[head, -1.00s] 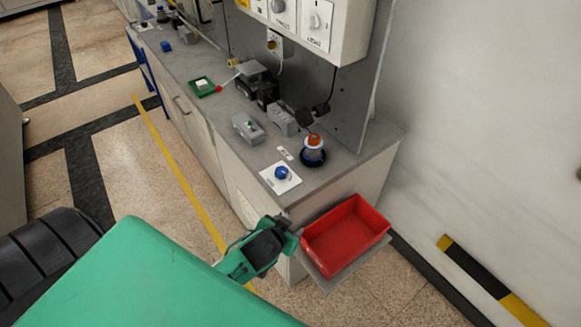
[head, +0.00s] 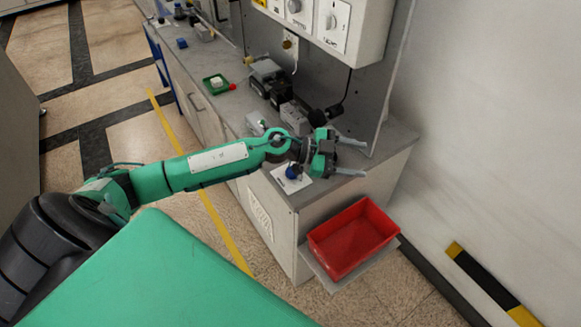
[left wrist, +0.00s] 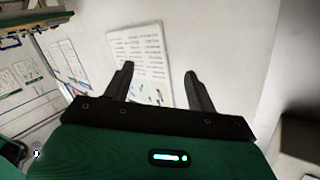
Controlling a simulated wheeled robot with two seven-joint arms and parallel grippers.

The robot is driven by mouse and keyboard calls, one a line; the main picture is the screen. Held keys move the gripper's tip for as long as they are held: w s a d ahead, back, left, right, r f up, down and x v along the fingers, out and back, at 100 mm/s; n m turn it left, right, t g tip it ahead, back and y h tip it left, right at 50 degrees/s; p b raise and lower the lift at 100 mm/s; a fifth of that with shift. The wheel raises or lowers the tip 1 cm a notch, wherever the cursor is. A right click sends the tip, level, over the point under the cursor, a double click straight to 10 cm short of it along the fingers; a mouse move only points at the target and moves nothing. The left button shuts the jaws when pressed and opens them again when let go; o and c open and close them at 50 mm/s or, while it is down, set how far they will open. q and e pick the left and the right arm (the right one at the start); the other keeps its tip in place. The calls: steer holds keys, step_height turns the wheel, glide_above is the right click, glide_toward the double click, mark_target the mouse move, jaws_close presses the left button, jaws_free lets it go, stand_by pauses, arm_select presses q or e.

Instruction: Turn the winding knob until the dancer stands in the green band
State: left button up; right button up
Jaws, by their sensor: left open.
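A blue knob (head: 293,173) stands on a white plate (head: 281,184) near the front end of the counter. It is partly hidden by my left arm, and I cannot tell whether it is the winding knob. My left gripper (head: 350,157) is open and empty over the counter's end, to the right of the blue knob and apart from it. In the left wrist view its two fingers (left wrist: 158,78) are spread, with a pale wall and a printed sheet beyond. I cannot make out the dancer or the green band in either view. My right gripper is not in view.
A red bin (head: 335,262) sits on a shelf below the counter's end. A wall box with dials (head: 322,18) hangs above the counter (head: 386,148). Grey and black devices (head: 292,115) and a green tray (head: 215,86) stand behind my arm. The floor left of the counter is clear.

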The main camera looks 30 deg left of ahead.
arm_select(q)
steer(key=a+f+g+y, duration=0.3)
steer(key=a+g+y, duration=0.2)
steer(key=a, duration=0.6)
steer(key=n+g+y, duration=0.2)
steer(key=y, duration=0.3)
glide_toward(290, 167)
steer(key=p+x, duration=0.1)
steer(key=x, duration=0.2)
steer(key=p+x, duration=0.1)
steer(key=x, duration=0.2)
steer(key=s+d+p+x, duration=0.1)
steer(key=x, duration=0.2)
steer(key=shift+w+r+p, duration=0.1)
steer(key=shift+p, duration=0.3)
steer(key=c, duration=1)
